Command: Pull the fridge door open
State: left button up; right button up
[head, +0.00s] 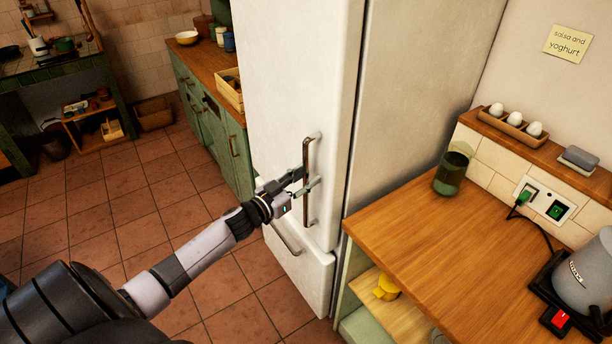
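The tall white fridge stands in the middle, with its upper door (285,90) looking shut against the body. A dark vertical bar handle (307,150) is on the door near its right edge. My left gripper (309,179) is at the middle of this handle. Its two fingers are spread apart, with the handle between or just beside their tips; firm contact cannot be made out. A lower door (308,273) with its own slanting handle (286,240) is below, also looking shut. My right gripper is out of view.
A wooden counter (440,235) stands close at the fridge's right, with a green glass jar (452,172) and a grey kettle (588,272). A green cabinet (213,130) stands at the fridge's left. The tiled floor (150,185) left of the fridge is clear.

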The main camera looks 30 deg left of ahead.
pick_arm(q)
jog(key=shift+w, duration=0.2)
jog(key=shift+c, duration=0.5)
grip_shut()
dwell(0.4)
